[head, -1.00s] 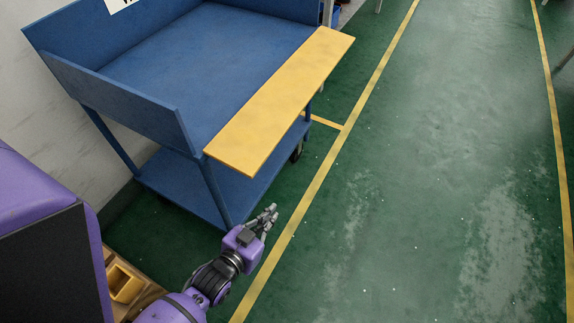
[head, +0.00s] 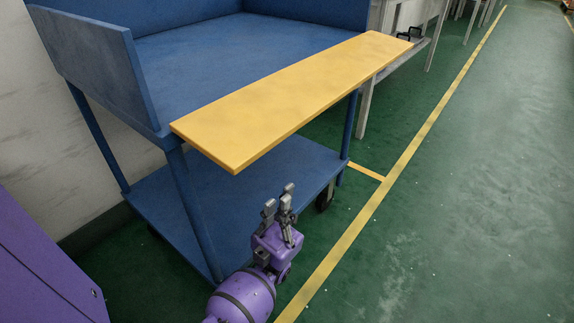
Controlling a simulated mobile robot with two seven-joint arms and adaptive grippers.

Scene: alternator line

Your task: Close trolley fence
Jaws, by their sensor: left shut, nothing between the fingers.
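The trolley is blue, with an upper tray (head: 220,50) and a lower shelf (head: 270,180). Its yellow fence (head: 290,95) is folded out, lying about flat along the open right side of the upper tray. My left gripper (head: 279,197) is in front of the trolley, below the fence's near end and apart from it. Its fingers point up, and it is shut and empty. My right gripper is not in view.
A blue side wall (head: 90,65) stands at the trolley's left end. Grey benches (head: 385,75) stand behind the fence's far end. Green floor (head: 470,200) to the right of the yellow line (head: 400,165) is clear.

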